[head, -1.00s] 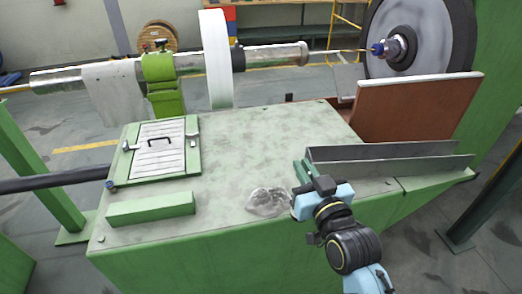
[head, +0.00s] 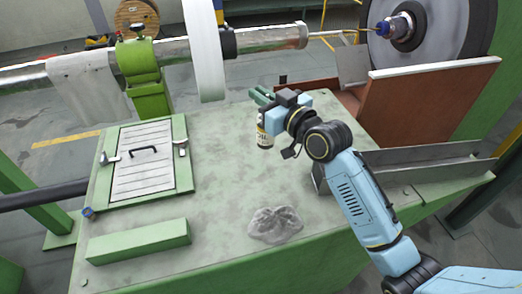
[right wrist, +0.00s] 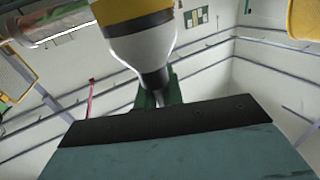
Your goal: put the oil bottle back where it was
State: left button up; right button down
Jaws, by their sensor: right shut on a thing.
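The oil bottle (head: 265,137) is small, with a pale label and dark print, and hangs upright below my right gripper (head: 262,96) over the back part of the green machine top. I cannot tell whether its base touches the surface. In the right wrist view the bottle (right wrist: 143,45) shows a yellow band, a white tapering shoulder and a dark neck. The green fingers of my right gripper (right wrist: 157,97) are shut on that neck. My left gripper is not in view.
A grey metal channel (head: 425,160) and a brown panel (head: 425,105) stand to the right. A hatch (head: 145,160) and a green bar (head: 138,241) are on the left.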

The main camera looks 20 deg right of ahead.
send_over(265, 141)
jog(key=w, duration=0.3)
notch_tip(265, 141, down, 5)
jog(key=shift+d+f+b, duration=0.1)
jog(key=shift+f+b, duration=0.1)
jog(key=shift+b, duration=0.15)
jog(key=shift+f, duration=0.35)
notch_tip(265, 141, down, 4)
jog(key=shift+w+r+b, duration=0.1)
jog(key=shift+r+b, duration=0.15)
jog(key=shift+b, duration=0.1)
jog(key=shift+f, duration=0.2)
jog(key=c, duration=1.5)
grip_release()
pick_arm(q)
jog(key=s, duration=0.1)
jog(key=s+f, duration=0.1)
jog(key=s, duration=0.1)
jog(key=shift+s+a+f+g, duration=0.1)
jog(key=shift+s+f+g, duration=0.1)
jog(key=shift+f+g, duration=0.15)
pick_arm(e)
jog(key=shift+r, duration=0.1)
